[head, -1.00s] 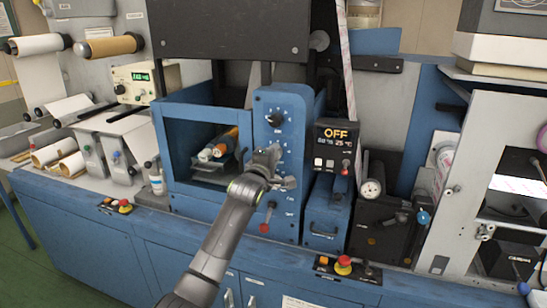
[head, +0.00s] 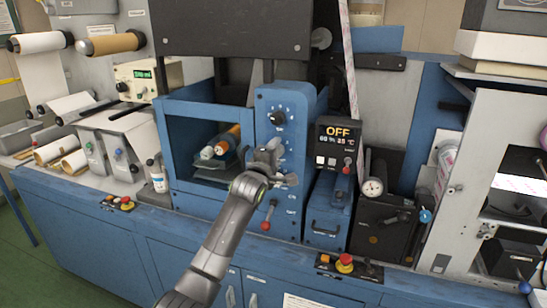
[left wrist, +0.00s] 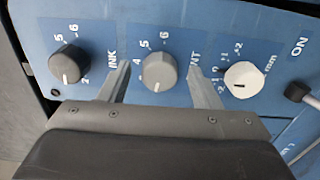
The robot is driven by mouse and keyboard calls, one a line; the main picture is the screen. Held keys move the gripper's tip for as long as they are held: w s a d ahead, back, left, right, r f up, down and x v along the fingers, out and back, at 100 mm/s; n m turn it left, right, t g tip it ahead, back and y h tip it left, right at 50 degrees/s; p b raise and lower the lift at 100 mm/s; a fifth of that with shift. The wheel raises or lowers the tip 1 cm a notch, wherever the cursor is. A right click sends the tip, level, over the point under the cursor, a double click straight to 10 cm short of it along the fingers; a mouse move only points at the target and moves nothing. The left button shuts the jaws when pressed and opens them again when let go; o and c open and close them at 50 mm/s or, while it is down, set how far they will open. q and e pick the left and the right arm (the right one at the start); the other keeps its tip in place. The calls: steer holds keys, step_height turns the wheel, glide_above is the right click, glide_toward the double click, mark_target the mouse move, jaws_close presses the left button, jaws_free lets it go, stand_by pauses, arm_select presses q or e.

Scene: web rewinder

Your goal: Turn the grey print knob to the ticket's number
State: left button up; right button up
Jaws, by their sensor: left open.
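The grey print knob (left wrist: 158,72) is the middle of three knobs on the blue panel (left wrist: 202,25) in the left wrist view. Its white pointer line faces the picture's bottom, and 4, 5 and 6 show on its dial. My left gripper (left wrist: 159,78) is open, with one finger on each side of the knob; I cannot tell if they touch it. In the head view my left gripper (head: 268,152) is at the panel and hides this knob. I cannot make out a ticket number. My right gripper is not in view.
A dark ink knob (left wrist: 67,64) and a white mm knob (left wrist: 243,79) sit close on either side. A red-tipped lever (head: 266,225) is below. An open blue bay (head: 165,150) with rollers is to the left, and a display reading OFF (head: 338,132) is to the right.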

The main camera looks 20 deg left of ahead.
arm_select(q)
steer(key=shift+s, duration=0.15)
steer(key=s+b, duration=0.4)
steer(key=s, duration=1.3)
steer(key=shift+a, duration=0.35)
